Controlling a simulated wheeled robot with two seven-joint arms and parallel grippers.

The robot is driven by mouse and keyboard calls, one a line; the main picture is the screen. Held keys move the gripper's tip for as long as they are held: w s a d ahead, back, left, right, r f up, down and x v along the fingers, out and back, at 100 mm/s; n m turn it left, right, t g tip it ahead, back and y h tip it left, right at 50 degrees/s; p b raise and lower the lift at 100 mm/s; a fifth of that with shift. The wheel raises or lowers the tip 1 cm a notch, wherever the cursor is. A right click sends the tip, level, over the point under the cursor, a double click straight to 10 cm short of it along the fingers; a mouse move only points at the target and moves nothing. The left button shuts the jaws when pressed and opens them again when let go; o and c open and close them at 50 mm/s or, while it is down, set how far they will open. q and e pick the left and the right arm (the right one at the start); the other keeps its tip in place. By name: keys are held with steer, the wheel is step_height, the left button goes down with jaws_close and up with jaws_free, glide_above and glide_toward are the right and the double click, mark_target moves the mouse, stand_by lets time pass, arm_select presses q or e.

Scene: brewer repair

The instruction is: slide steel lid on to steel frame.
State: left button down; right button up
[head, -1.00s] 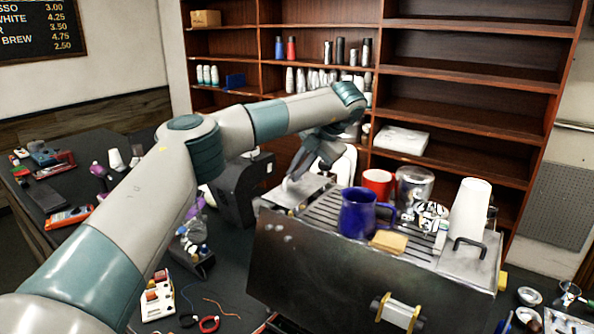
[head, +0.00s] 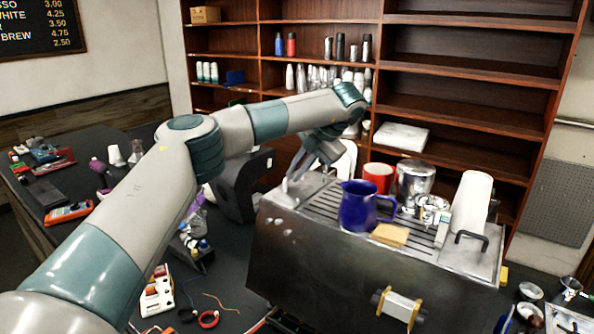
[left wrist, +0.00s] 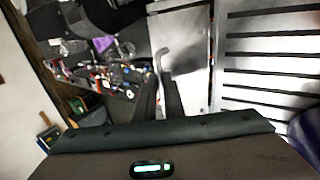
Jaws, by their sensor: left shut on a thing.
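The steel lid (head: 308,190) is a flat metal plate at the left end of the machine's top. In the left wrist view the lid (left wrist: 190,60) lies beside the slotted grate, with a narrow dark seam between them. Its bent handle (left wrist: 162,58) is at the lid's left side. The steel frame (head: 310,262) is the large box-shaped body under it. My left gripper (head: 288,185) is shut on the lid's handle; its dark fingers (left wrist: 159,92) point at the handle in the wrist view. The exact grip is partly hidden. My right gripper is not in view.
On the machine's top stand a blue pitcher (head: 358,207), a red mug (head: 378,175), a steel cup (head: 414,182), a tan sponge (head: 389,235) and a white cup stack (head: 469,208). A second handle (head: 471,237) is at the right end. Tools and wires lie on the dark table.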

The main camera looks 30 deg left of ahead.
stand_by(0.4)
arm_select(q)
steer(key=c, duration=1.8)
jaws_free()
steer(key=shift+o, duration=0.2)
steer(key=shift+b+v, duration=0.55)
steer(key=shift+v, duration=0.25)
steer(key=b+v, duration=0.4)
steer(key=v, duration=1.2)
steer(key=shift+f, duration=0.15)
